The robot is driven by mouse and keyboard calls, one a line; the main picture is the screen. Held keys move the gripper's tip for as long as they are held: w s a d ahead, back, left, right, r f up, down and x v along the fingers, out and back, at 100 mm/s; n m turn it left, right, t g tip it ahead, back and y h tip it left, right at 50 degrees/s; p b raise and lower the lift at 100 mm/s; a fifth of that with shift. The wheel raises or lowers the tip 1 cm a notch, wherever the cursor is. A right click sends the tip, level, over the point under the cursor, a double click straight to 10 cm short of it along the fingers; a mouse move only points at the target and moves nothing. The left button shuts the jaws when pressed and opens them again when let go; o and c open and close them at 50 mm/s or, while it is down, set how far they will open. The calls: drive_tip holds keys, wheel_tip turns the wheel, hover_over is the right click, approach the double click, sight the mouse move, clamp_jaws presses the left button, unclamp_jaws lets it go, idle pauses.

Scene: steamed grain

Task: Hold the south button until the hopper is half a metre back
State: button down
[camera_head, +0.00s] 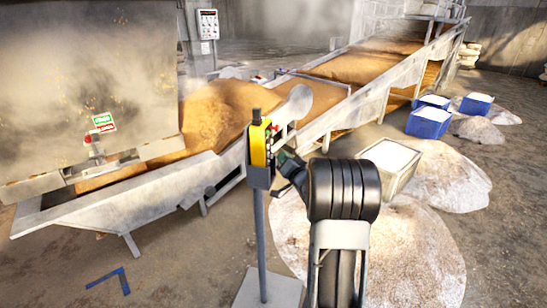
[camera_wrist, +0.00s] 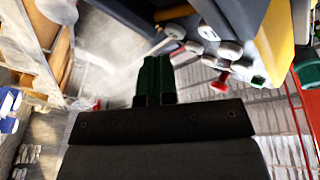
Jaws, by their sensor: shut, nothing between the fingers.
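A yellow control box (camera_head: 259,146) with a column of buttons on its right side stands on a grey post. In the wrist view its dark face and yellow edge (camera_wrist: 278,40) are at the upper right, with several pale round buttons (camera_wrist: 208,33), a red button (camera_wrist: 221,82) and a green one. No label shows which is south. My gripper (camera_head: 281,158) is at the box's right side; its green fingers (camera_wrist: 155,60) are shut together, tips close to the pale buttons. I cannot tell whether they touch one. The hopper (camera_head: 85,75) appears to be the large metal body at left, above the grain.
A sloping grain conveyor (camera_head: 380,92) runs behind the box. A pale open crate (camera_head: 388,162) and blue crates (camera_head: 430,122) stand among grain piles at right. A wall panel (camera_head: 207,25) is at the back.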

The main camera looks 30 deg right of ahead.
idle(0.4)
drive_tip(key=shift+w+a, duration=0.3)
